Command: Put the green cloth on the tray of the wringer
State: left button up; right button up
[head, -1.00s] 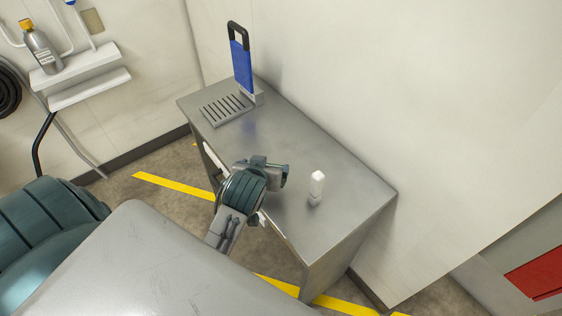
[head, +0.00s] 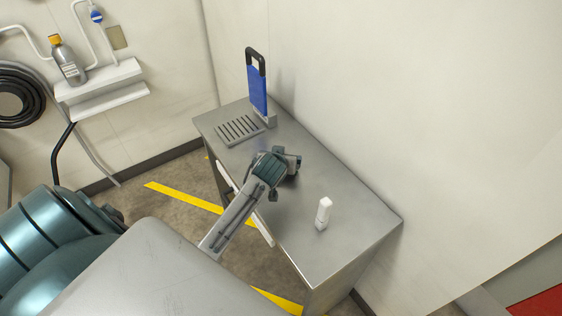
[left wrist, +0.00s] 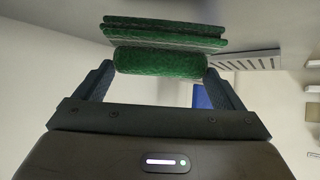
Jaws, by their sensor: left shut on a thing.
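The wringer is on the far left end of the metal table, with an upright blue panel (head: 257,90) topped by a black handle. Its slotted tray (head: 239,129) lies flat at the panel's foot and looks empty. My left gripper (head: 289,161) is over the table, a little nearer and to the right of the tray. In the left wrist view, the rolled or folded green cloth (left wrist: 160,61) is held between the fingers of my left gripper (left wrist: 160,70). The slotted tray (left wrist: 245,62) shows beyond it at the right. The cloth is hidden in the head view. My right gripper is out of view.
A wall shelf (head: 100,85) carries a bottle with a yellow cap (head: 66,58). The wall runs close behind the table.

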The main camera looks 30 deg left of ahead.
pick_arm(q)
jog(key=shift+s+f, duration=0.1)
jog(key=shift+f, duration=1.5)
jog(key=o, duration=0.8)
jog(key=shift+p, duration=0.3)
